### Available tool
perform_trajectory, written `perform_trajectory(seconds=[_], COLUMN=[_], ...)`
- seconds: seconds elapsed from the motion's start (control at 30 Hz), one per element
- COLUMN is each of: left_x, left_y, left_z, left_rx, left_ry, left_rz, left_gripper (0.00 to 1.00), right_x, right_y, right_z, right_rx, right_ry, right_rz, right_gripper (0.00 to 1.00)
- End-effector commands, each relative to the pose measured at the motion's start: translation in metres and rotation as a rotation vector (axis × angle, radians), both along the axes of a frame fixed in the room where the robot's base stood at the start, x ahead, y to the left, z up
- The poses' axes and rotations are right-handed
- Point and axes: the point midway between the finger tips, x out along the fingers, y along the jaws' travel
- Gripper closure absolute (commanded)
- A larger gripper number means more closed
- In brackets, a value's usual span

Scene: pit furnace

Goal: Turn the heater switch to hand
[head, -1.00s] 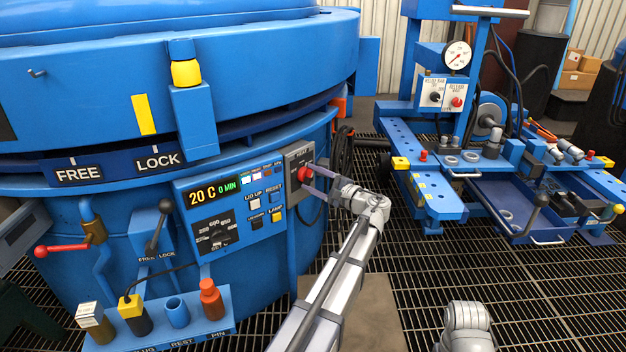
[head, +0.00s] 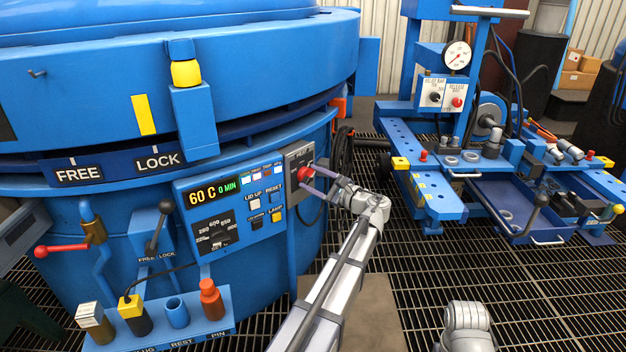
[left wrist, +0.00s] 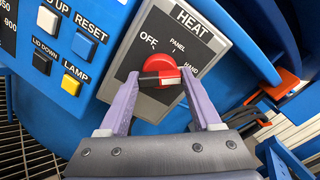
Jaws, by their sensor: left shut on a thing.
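The red heater switch (left wrist: 158,67) sits on a grey HEAT plate (left wrist: 215,42) marked OFF, PANEL and HAND. In the head view the switch (head: 304,174) is at the right end of the furnace's control panel. My left gripper (left wrist: 161,77) is shut on the switch, one finger at each end of its bar. In the left wrist view the bar lies nearly level, its right end just below the HAND mark. The left gripper (head: 311,180) also reaches it from the right in the head view. My right gripper is not in view.
The display (head: 213,193) reads 60 C and 0 MIN. The RESET button (left wrist: 85,27) and LAMP button (left wrist: 71,84) are close left of the HEAT plate. A blue tool bench (head: 436,200) stands to the right over the grating floor.

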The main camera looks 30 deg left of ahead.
Motion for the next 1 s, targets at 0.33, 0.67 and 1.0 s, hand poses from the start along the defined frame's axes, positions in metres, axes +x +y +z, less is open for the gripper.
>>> perform_trajectory(seconds=[0.33, 0.67, 1.0], left_x=[0.0, 0.0, -0.006], left_y=[-0.001, 0.0, -0.028], left_z=[-0.001, 0.0, 0.0], left_rx=[-0.002, -0.001, -0.001], left_ry=[0.002, 0.0, 0.0], left_rz=[0.0, 0.0, -0.003], left_gripper=[0.27, 0.05, 0.05], right_x=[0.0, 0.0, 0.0], right_y=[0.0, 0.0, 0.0], right_z=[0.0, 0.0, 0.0], right_rx=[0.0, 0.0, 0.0], right_ry=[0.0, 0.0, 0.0], right_rz=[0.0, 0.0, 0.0], right_gripper=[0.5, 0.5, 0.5])
